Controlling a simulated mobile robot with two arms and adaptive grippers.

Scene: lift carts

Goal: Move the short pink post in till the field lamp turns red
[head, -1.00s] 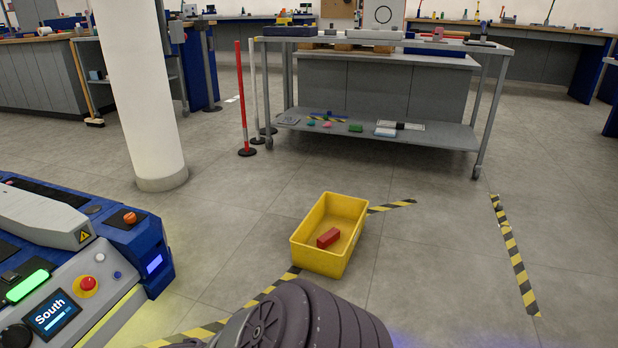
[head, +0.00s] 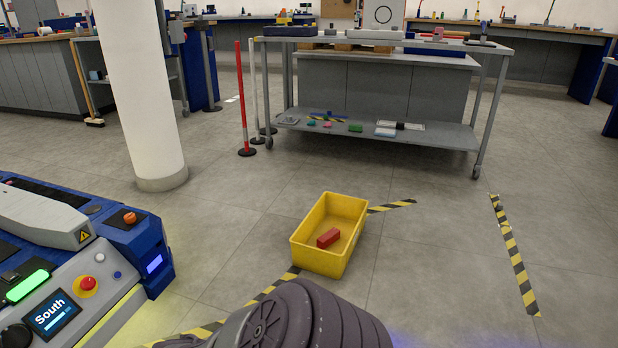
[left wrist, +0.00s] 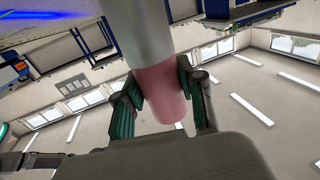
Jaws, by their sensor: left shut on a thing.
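In the left wrist view my left gripper (left wrist: 158,104) has its two green-padded fingers on either side of a pink cylindrical post (left wrist: 160,88) and is shut on it. The pink part joins a thicker pale grey cylinder (left wrist: 138,30) at the top of that picture. In the head view a blue and grey cart (head: 100,262) stands at the left, with a lit green lamp (head: 27,286) and a screen reading "South" (head: 52,312). I cannot tell whether this is the field lamp. I see no red lamp lit. My right gripper is not in view.
A yellow crate (head: 303,254) with a red block (head: 327,238) stands on the floor ahead. A white pillar (head: 140,90) is beyond the cart. A grey shelf table (head: 440,134) stands farther back. Striped tape (head: 515,258) marks the floor, and open floor lies at the right.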

